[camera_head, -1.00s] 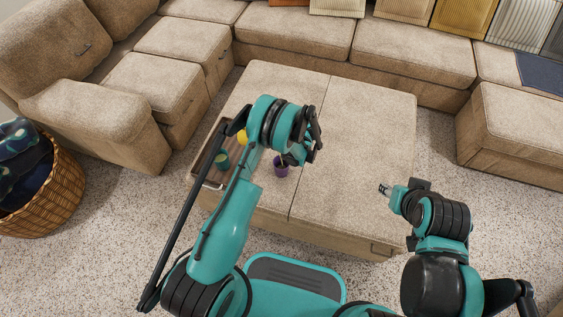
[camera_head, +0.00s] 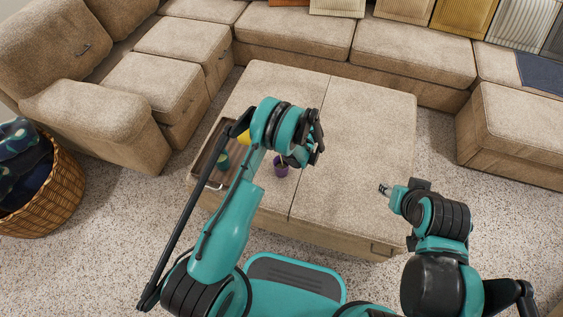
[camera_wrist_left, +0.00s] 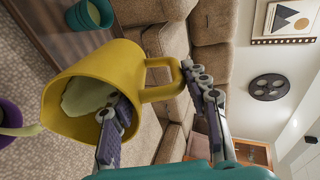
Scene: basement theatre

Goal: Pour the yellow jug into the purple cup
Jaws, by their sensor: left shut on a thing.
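The yellow jug (camera_wrist_left: 118,72) is large in the left wrist view, tilted, with its mouth turned toward the purple cup's side and pale green contents (camera_wrist_left: 88,96) inside. My left gripper (camera_wrist_left: 158,98) is shut on it near the handle. In the head view only a bit of the jug (camera_head: 244,137) shows behind my arm; my left gripper (camera_head: 305,150) is partly hidden. The purple cup (camera_head: 281,171) stands upright on the ottoman below the gripper. A pale strip shows at its mouth; I cannot tell what it is. My right gripper (camera_head: 384,190) is apart, its jaws unclear.
A teal cup (camera_head: 222,161) stands in a brown tray (camera_head: 197,176) at the ottoman's left. The ottoman (camera_head: 365,130) is clear on the right. Sofas (camera_head: 295,35) surround it, and a wicker basket (camera_head: 60,195) stands at the left.

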